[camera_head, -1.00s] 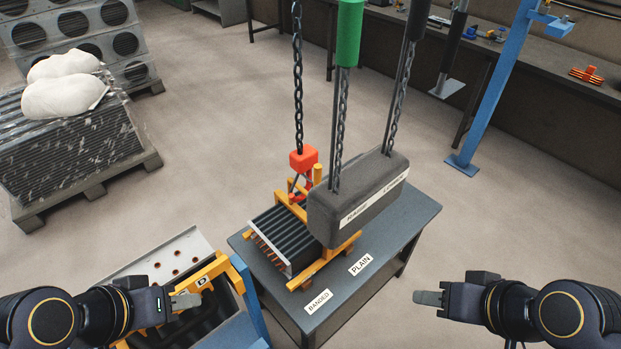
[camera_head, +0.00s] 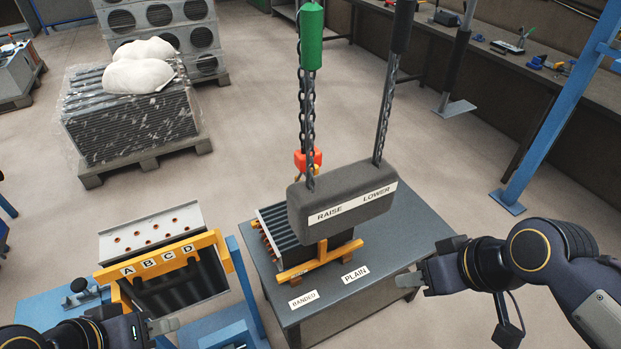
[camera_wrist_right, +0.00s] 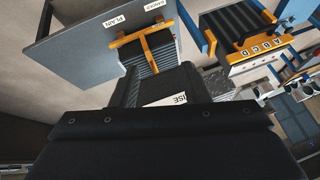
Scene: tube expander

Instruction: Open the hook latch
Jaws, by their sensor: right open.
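The red hook block (camera_head: 308,160) hangs on a chain above the tube bundle (camera_head: 287,236) on the grey table. The dark pendant box, marked RAISE and LOWER (camera_head: 345,200), hangs in front and hides the hook's lower part; the latch cannot be made out. My left gripper (camera_head: 160,326) is low at the left, in front of the lettered stand, away from the hook; its jaw gap cannot be seen. My right gripper (camera_head: 410,281) is open and empty beside the table's right edge, apart from the hook. In the right wrist view, part of the pendant box (camera_wrist_right: 165,85) shows beyond the gripper.
A yellow stand marked A to D (camera_head: 165,255) is at left. A wrapped stack (camera_head: 130,120) stands behind. Open floor lies between the table and the back bench.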

